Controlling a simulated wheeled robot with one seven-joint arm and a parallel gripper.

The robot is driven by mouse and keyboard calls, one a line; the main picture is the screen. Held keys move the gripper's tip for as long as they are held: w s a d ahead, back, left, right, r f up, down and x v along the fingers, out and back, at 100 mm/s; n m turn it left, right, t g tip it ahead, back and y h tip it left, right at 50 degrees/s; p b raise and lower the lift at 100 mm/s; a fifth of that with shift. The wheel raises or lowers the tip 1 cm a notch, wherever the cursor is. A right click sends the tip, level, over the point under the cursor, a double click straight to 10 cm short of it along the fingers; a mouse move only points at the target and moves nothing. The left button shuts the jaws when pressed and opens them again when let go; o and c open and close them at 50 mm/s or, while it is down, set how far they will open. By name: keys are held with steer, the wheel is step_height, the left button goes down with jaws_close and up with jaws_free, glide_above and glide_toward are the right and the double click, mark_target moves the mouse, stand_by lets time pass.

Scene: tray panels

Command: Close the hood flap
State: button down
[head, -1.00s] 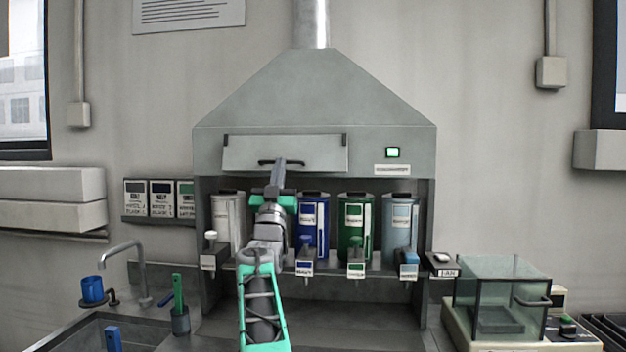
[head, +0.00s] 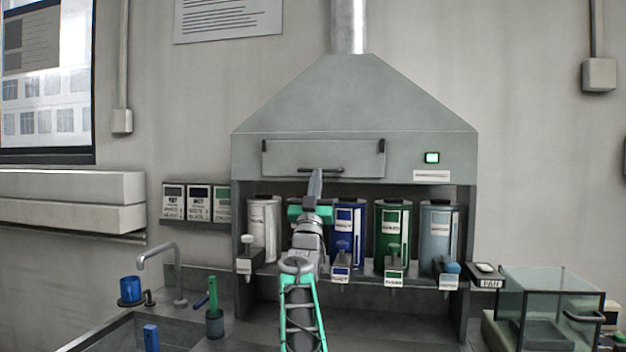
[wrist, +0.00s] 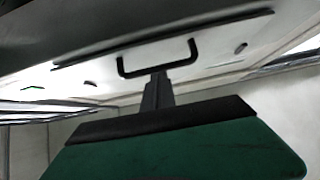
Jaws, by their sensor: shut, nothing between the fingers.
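The hood flap (head: 350,158) is a grey panel on the front of the fume hood (head: 355,100). In the head view it lies flat or nearly flat against the hood face; a small gap cannot be ruled out. Its dark bar handle (head: 342,170) is near its lower edge, and it also shows in the wrist view (wrist: 190,58). My gripper (head: 316,172) points up at the handle from below and in front. In the wrist view its closed fingers (wrist: 157,80) end at or just under the handle bar, with nothing held. Contact cannot be told.
Several canisters, among them a green one (head: 392,235), stand on the shelf under the flap, close around my arm. A glass box (head: 545,300) is at right. A sink (head: 120,330) with a tap (head: 165,255) is at left. A green light (head: 432,158) is on the hood.

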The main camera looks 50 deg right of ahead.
steer(key=shift+s+d, duration=0.15)
steer(key=shift+d, duration=0.05)
